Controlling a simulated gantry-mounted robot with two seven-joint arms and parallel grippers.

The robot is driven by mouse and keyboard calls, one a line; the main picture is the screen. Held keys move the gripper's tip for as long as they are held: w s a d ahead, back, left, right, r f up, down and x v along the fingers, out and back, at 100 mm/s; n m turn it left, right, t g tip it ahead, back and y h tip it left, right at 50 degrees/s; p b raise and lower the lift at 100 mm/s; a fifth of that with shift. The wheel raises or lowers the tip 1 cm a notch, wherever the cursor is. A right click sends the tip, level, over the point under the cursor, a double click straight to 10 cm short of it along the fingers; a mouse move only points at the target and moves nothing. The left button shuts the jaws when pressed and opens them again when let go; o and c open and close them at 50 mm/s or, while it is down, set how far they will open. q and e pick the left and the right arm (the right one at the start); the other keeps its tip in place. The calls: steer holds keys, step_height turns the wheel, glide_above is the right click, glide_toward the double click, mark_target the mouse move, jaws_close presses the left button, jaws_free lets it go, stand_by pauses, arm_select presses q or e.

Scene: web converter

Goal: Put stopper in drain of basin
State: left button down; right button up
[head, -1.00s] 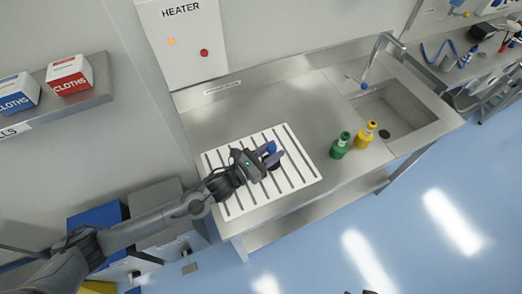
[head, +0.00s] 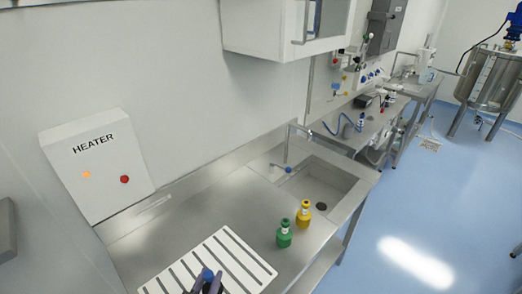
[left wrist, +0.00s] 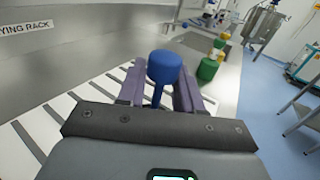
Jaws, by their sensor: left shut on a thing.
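The blue stopper (head: 207,273) has a round head and a thin stem; it also shows in the left wrist view (left wrist: 163,67). My left gripper (head: 207,284), at the bottom edge of the head view, is shut on it. In the left wrist view the stem sits between the purple fingers (left wrist: 160,92). The gripper is over the slotted white drying rack (head: 240,262). The basin (head: 340,178) is sunk in the steel counter to the right, with a dark round drain (head: 321,206) in its floor. My right gripper is not in view.
A green bottle (head: 284,236) and a yellow bottle (head: 303,215) stand on the counter between the rack and the basin. A faucet (head: 289,145) rises behind the basin. The counter (head: 215,205) behind the bottles is clear. A heater box (head: 97,165) is on the wall.

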arm_select(q)
steer(key=a+n+y, duration=0.2)
steer(key=a+y, duration=0.2)
steer(key=a, duration=0.2)
steer(key=s+r+p, duration=0.4)
steer(key=r+p, duration=0.5)
steer(key=p, duration=0.2)
steer(key=s+r+p, duration=0.4)
steer(key=r+p, duration=0.6)
steer(key=p, duration=0.1)
steer(key=shift+a+r+n, duration=0.2)
steer(key=shift+n, duration=0.1)
steer(key=shift+s, duration=0.1)
